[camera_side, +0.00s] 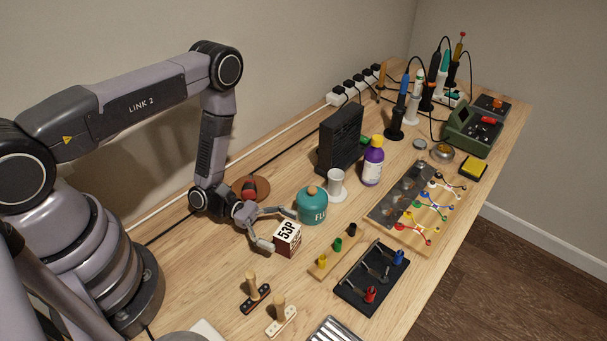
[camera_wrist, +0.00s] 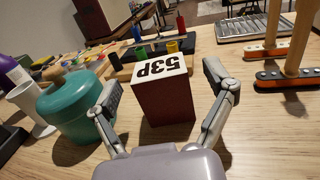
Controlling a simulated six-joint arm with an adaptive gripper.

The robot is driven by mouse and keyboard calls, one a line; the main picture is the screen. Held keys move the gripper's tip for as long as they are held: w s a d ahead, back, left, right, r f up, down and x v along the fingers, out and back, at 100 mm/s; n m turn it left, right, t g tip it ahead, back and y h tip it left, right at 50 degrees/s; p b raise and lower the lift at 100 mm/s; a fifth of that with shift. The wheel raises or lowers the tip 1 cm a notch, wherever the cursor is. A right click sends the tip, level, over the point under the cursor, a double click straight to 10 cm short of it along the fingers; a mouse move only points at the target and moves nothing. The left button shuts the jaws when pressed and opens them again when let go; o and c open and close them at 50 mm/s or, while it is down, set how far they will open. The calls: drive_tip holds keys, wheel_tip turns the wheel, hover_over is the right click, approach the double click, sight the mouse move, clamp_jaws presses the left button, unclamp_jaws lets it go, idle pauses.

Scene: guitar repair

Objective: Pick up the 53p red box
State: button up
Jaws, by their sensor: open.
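The 53p box (camera_side: 287,239) stands upright on the wooden table, dark red on its sides with a white top marked "53P". In the wrist view the box (camera_wrist: 164,99) sits between the two spread fingers. My gripper (camera_side: 276,229) is low over the table at the box's left side in the side view. In the wrist view my gripper (camera_wrist: 166,90) is open, one finger on each side of the box. Gaps show between the fingers and the box, and nothing is held.
A teal pot (camera_side: 312,206) stands close behind the box, beside one finger. A wooden strip with colored pegs (camera_side: 338,250) and a black tray (camera_side: 371,278) lie to the right. Two wooden-handled tools (camera_side: 255,293) (camera_side: 281,318) stand in front. A white cup (camera_side: 337,186) is farther back.

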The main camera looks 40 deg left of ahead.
drive_tip(key=shift+w+d, duration=0.15)
drive_tip(key=shift+d, duration=0.55)
